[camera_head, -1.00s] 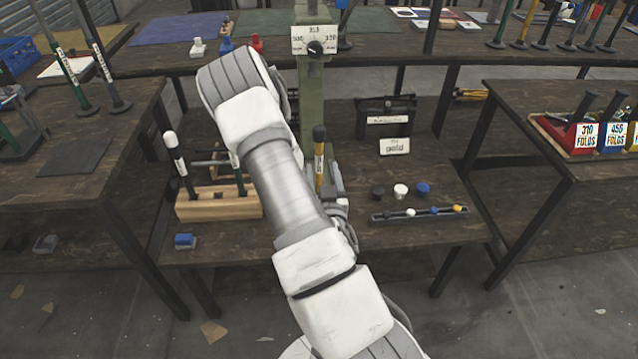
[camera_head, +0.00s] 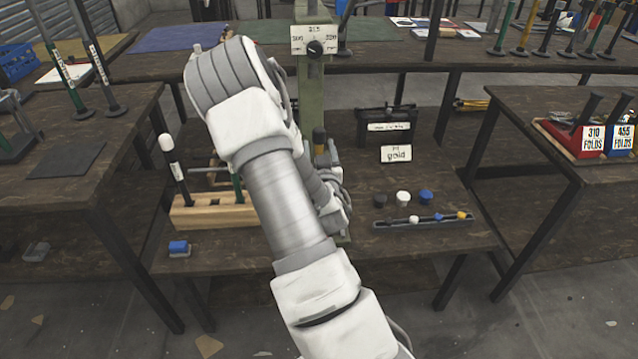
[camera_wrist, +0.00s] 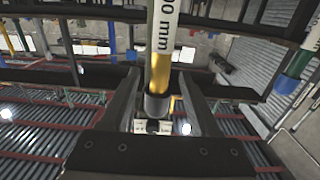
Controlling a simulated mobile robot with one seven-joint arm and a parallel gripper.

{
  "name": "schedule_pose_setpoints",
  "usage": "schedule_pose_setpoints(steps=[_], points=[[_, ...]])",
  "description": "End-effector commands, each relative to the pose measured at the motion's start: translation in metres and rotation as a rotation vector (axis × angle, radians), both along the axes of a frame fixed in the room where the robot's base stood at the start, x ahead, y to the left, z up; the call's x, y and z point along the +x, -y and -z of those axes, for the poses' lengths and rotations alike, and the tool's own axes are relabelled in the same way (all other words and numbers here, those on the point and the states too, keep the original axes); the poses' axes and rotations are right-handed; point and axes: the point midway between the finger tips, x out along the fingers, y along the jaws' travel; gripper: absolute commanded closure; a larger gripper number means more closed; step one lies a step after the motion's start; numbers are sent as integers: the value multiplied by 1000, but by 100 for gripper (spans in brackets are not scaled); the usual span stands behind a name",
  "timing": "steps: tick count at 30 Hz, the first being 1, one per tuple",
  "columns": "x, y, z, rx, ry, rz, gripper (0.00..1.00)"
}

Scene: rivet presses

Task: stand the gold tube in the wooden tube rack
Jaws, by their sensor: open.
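The gold tube (camera_wrist: 160,68) runs between the two fingers of my gripper (camera_wrist: 159,82) in the wrist view. It has a white label ending in "00 mm" and a dark grey end. My fingers are open on either side; I cannot tell whether either touches it. In the head view the tube's black top (camera_head: 319,136) shows beside the green press column, and my arm hides most of the rest. The wooden tube rack (camera_head: 200,217) is on the lower bench, left of my arm. A dark tube with a white cap and a green tube stand at it. My arm covers its right end.
The green press column (camera_head: 312,95) rises behind my arm, with a dial plate (camera_head: 314,40). A grey tray (camera_head: 422,221) and several caps are at right. A small sign (camera_head: 396,154) stands behind them.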

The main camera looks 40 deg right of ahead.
Motion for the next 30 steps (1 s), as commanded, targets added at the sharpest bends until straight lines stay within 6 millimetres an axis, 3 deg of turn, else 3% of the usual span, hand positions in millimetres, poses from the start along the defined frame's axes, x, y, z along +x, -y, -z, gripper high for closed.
schedule_pose_setpoints(steps=[7,17,27,30], points=[[29,19,-1,-1,2,-1,38],[34,22,-2,0,0,0,39],[34,22,-2,-1,1,0,100],[34,22,-2,-1,1,0,100]])
